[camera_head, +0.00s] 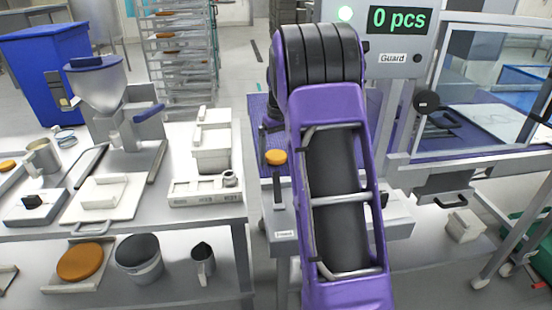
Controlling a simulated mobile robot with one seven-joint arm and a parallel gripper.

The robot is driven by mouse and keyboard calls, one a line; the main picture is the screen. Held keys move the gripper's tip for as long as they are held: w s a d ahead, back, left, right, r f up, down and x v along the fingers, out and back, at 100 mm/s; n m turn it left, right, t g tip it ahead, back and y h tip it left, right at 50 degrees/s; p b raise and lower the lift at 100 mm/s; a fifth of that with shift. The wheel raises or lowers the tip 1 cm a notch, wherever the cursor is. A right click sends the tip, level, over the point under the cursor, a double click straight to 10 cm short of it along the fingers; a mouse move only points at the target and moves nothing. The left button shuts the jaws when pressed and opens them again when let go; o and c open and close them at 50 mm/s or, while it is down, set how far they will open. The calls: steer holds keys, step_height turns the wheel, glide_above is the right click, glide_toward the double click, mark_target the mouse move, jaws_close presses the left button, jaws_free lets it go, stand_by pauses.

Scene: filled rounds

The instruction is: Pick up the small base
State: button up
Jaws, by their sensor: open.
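Another small orange round (7,165) is partly cut off at the far left edge of the view, on the left table. A larger orange round (82,262) lies on a board on the lower shelf. Which of the small rounds is meant I cannot tell. My arm fills the middle of the view and hides what is behind it. My gripper cannot be made out.
The left table (200,222) holds a grey hopper machine (105,95), white boards, blocks and a metal jug (42,157). A bucket (139,258) stands on its lower shelf. A guarded machine (480,110) with a "0 pcs" display (398,20) stands right. A blue bin (45,65) and tray rack stand behind.

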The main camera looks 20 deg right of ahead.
mark_target(276, 152)
steer(key=c, duration=0.8)
steer(key=shift+o, duration=0.2)
steer(key=shift+r, duration=0.15)
steer(key=shift+r, duration=0.25)
step_height(276, 152, up, 7)
steer(key=shift+f+p, duration=0.1)
steer(key=shift+p, duration=0.75)
steer(key=s+a, duration=0.1)
steer(key=s, duration=0.4)
steer(key=s+a+b, duration=0.1)
steer(key=s+a, duration=0.1)
steer(key=s, duration=0.4)
steer(key=s+a, duration=0.2)
steer(key=s, duration=0.4)
steer(key=shift+s+f, duration=0.2)
steer(key=shift+f, duration=0.05)
